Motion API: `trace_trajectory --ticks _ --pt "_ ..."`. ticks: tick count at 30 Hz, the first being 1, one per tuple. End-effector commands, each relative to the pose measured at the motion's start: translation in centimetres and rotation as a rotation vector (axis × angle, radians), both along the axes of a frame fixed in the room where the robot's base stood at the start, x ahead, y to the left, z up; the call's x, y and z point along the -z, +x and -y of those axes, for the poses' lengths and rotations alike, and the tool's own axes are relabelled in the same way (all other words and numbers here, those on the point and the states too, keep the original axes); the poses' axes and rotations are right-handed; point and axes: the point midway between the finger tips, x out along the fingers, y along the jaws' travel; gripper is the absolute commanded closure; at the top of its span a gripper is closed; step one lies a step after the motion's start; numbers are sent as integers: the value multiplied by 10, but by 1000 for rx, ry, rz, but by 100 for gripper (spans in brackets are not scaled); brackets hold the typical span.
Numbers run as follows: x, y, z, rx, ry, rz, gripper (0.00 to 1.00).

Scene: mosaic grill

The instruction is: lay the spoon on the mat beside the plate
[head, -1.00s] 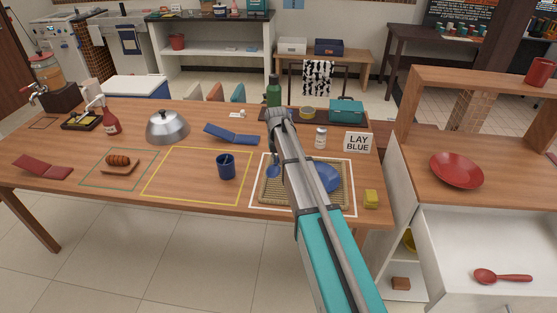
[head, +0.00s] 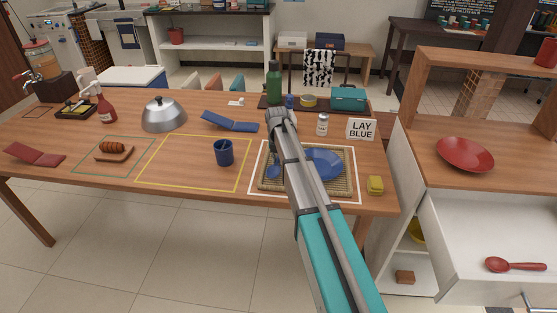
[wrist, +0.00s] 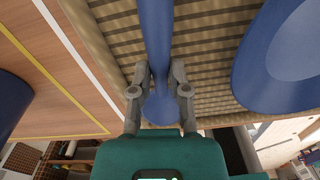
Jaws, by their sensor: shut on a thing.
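My gripper is shut on a blue spoon, which shows in the wrist view (wrist: 157,25) between the fingers (wrist: 157,78). In the head view the spoon's bowl (head: 273,171) shows left of my arm, over the left part of the woven mat (head: 290,189). The blue plate (head: 325,163) lies on the mat to the right of the spoon, partly hidden by my arm. It also shows in the wrist view (wrist: 262,75), apart from the spoon. I cannot tell whether the spoon touches the mat. My arm hides the fingertips in the head view.
A blue cup (head: 223,152) stands left of the mat in a yellow outline. A yellow block (head: 375,185), a shaker (head: 322,125) and a "LAY BLUE" sign (head: 360,129) stand to the right. A red spoon (head: 515,265) lies in the open drawer.

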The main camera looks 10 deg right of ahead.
Motion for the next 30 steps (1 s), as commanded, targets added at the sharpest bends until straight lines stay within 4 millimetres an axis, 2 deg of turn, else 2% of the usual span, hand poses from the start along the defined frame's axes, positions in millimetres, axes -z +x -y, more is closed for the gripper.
trace_trajectory --ticks 11,12,17,18,30 --pt "1 0 0 0 0 0 100" --pt "1 0 0 0 0 0 70" --pt "1 0 0 1 0 0 40" --pt "1 0 0 1 0 0 37" --pt "1 0 1 1 0 0 37"
